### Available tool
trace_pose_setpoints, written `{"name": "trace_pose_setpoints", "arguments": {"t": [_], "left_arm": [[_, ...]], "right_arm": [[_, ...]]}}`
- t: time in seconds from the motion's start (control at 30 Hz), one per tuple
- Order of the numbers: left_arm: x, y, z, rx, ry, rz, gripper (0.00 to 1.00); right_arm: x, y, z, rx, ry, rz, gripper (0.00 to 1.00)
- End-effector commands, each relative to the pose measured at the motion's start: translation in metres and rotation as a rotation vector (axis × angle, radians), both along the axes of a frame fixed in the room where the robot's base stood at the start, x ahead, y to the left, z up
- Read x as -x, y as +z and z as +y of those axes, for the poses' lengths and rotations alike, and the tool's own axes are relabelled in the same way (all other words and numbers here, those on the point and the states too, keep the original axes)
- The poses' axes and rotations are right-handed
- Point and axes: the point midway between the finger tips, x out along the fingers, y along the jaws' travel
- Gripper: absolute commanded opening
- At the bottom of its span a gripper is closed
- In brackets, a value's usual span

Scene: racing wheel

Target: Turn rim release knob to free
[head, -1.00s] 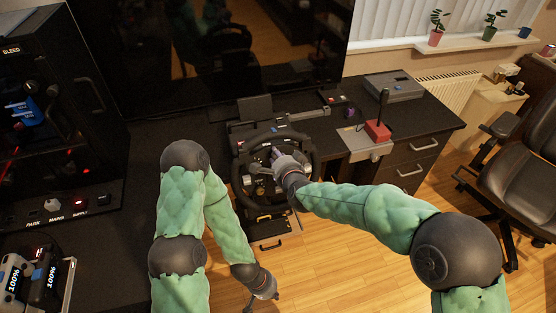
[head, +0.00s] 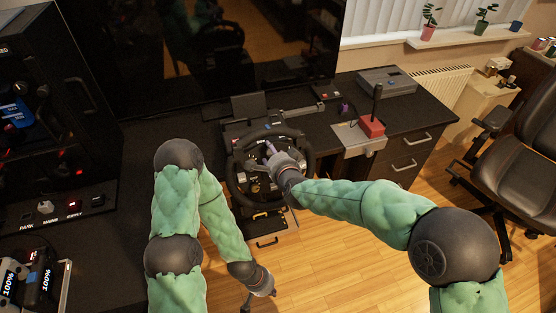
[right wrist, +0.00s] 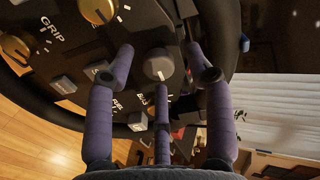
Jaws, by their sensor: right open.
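The black racing wheel (head: 308,172) stands at the front edge of the dark desk. In the right wrist view its face carries a round grey knob (right wrist: 158,66) with a white pointer mark; I cannot read a label showing it is the rim release knob. My right gripper (head: 267,150) is over the wheel's hub. In the wrist view its purple fingers (right wrist: 159,62) are spread around the grey knob, open, with the knob between them; contact cannot be told. My left gripper (head: 259,299) hangs low over the floor, away from the wheel; its fingers are too small to judge.
Gold knobs (right wrist: 87,7) and small square buttons (right wrist: 62,85) sit close by on the wheel face. A red-based joystick (head: 371,126) stands right of the wheel. A large dark screen (head: 215,50) is behind. The wooden floor (head: 330,250) in front is clear.

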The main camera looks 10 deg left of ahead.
Motion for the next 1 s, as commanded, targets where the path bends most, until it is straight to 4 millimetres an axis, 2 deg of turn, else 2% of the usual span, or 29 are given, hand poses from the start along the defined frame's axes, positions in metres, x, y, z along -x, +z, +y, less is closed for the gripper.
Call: {"name": "trace_pose_setpoints", "arguments": {"t": [0.6, 0.8, 1.0], "left_arm": [[0.0, 0.0, 0.0, 0.0, 0.0, 0.0, 0.0], [0.0, 0.0, 0.0, 0.0, 0.0, 0.0, 0.0], [0.0, 0.0, 0.0, 0.0, 0.0, 0.0, 0.0]], "right_arm": [[0.07, 0.035, -0.043, -0.003, -0.001, -0.004, 0.53], [0.085, 0.043, -0.053, -0.003, -0.001, -0.004, 0.53], [0.09, 0.044, -0.056, -0.002, -0.001, -0.004, 0.53]]}}
